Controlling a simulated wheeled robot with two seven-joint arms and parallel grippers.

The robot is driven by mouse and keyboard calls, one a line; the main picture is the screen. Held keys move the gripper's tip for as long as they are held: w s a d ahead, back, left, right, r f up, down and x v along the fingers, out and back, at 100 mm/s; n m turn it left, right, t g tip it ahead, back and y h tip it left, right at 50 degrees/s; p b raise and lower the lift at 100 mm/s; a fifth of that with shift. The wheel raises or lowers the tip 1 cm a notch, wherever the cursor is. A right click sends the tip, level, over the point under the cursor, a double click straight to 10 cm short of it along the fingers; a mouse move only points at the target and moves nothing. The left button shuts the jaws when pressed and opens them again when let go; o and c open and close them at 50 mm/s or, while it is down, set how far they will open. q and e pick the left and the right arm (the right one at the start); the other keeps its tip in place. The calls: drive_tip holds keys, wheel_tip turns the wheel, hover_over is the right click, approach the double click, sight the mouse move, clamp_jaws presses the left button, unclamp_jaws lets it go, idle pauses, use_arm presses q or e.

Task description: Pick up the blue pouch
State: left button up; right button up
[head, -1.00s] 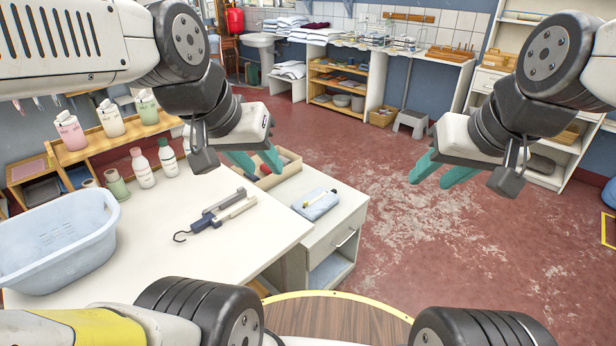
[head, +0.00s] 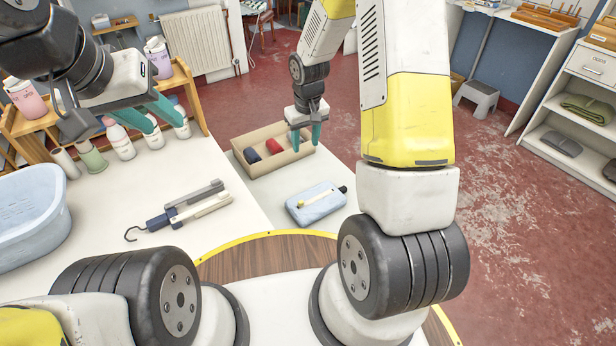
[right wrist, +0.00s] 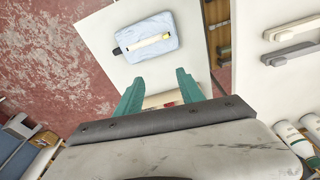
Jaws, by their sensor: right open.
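The light blue pouch (head: 316,204) lies flat on the white cabinet top, with a yellow and white stick and a dark end on it. It also shows near the top of the right wrist view (right wrist: 146,37). My right gripper (head: 306,142) is open and empty above the open box, a little behind the pouch and apart from it. Its teal fingers (right wrist: 158,92) show spread in the right wrist view. My left gripper (head: 158,122) is at the left, above the bottles, with its teal fingers apart and nothing visible between them.
An open cardboard box (head: 270,150) with dark and red items stands behind the pouch. A blue basin (head: 28,220) and several bottles (head: 120,140) stand at the left.

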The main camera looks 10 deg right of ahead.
sight(301, 201)
drive_tip(key=shift+n+g, duration=0.6)
drive_tip(key=shift+g, duration=0.2)
drive_tip(key=f, duration=0.8)
drive_tip(key=a+f, duration=0.1)
drive_tip(key=f, duration=0.8)
drive_tip(key=a+f, duration=0.1)
drive_tip(key=f, duration=0.7)
drive_tip(key=shift+s+f, duration=0.25)
drive_tip(key=shift+s, duration=0.1)
clamp_jaws()
